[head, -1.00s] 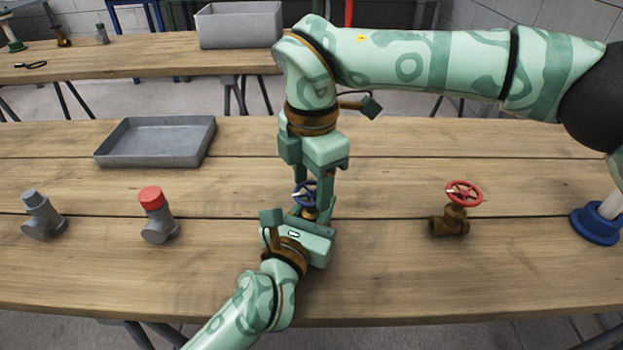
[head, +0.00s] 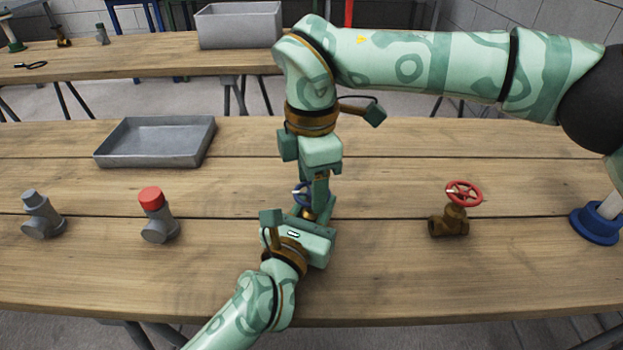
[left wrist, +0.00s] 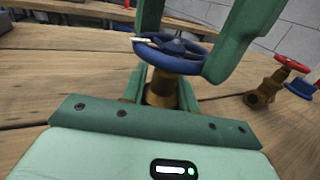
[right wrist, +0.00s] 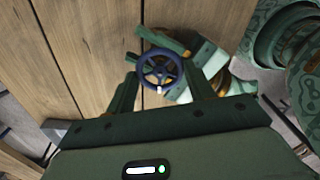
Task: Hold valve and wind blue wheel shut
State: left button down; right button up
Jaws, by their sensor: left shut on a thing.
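The valve with the blue wheel stands upright on the table. Its brass body (left wrist: 160,90) is between the fingers of my left gripper (head: 308,218), which is shut on it. The blue wheel (left wrist: 170,55) sits on top and has a small white mark on its rim; it also shows in the right wrist view (right wrist: 160,70). My right gripper (head: 318,205) points down from above, its fingers on opposite sides of the wheel, close to the rim. A small gap seems to show, so it looks open. In the head view my right gripper hides much of the wheel.
A brass valve with a red wheel (head: 449,225) stands to the right, near a blue-based plunger (head: 596,226). To the left are a red-capped grey fitting (head: 157,228), another grey fitting (head: 42,218) and a grey tray (head: 120,157).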

jog(key=o, duration=0.4)
jog(key=shift+w+d, duration=0.1)
jog(key=shift+w, duration=0.1)
jog(key=shift+s, duration=0.1)
notch_tip(320, 180, up, 12)
pick_arm(q)
jog(key=c, duration=1)
grip_release()
jog(key=shift+s, duration=0.1)
